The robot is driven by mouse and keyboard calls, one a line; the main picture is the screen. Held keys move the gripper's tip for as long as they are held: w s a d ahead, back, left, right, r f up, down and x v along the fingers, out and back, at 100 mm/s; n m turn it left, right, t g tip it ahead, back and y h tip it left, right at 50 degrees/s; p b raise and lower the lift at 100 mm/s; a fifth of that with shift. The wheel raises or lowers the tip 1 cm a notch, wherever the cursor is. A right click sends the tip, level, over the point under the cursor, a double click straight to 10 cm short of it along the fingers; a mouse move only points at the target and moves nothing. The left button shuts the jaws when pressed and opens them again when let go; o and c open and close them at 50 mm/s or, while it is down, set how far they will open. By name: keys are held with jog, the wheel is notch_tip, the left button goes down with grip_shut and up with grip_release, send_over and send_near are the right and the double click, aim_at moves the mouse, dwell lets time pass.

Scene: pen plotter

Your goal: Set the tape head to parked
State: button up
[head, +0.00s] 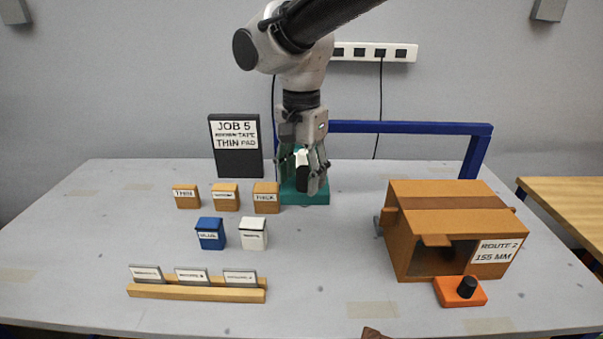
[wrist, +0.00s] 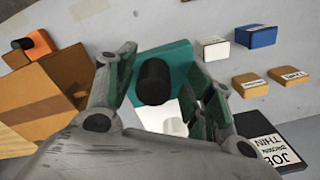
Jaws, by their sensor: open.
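A teal block (head: 312,198) stands at the back middle of the table, below my gripper. I take it for the tape head, but no label shows on it. In the wrist view the teal block (wrist: 178,58) has a black cylindrical knob (wrist: 155,82) in front of it, with a white part (wrist: 165,117) beside the knob. The white part also shows between the fingers in the head view (head: 301,158). My gripper (head: 301,183) points down, open, with its fingers (wrist: 160,64) on either side of the knob. I cannot tell whether they touch it.
A brown box labelled ROUTE 2 (head: 440,207) stands at the right, with an orange block and black knob (head: 460,291) in front. Small labelled blocks (head: 225,198) and a card rack (head: 195,293) are at the left. A JOB 5 sign (head: 235,165) and a blue rail (head: 410,128) stand behind.

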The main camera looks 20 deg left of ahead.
notch_tip(320, 180, up, 12)
dwell(0.5)
dwell(0.3)
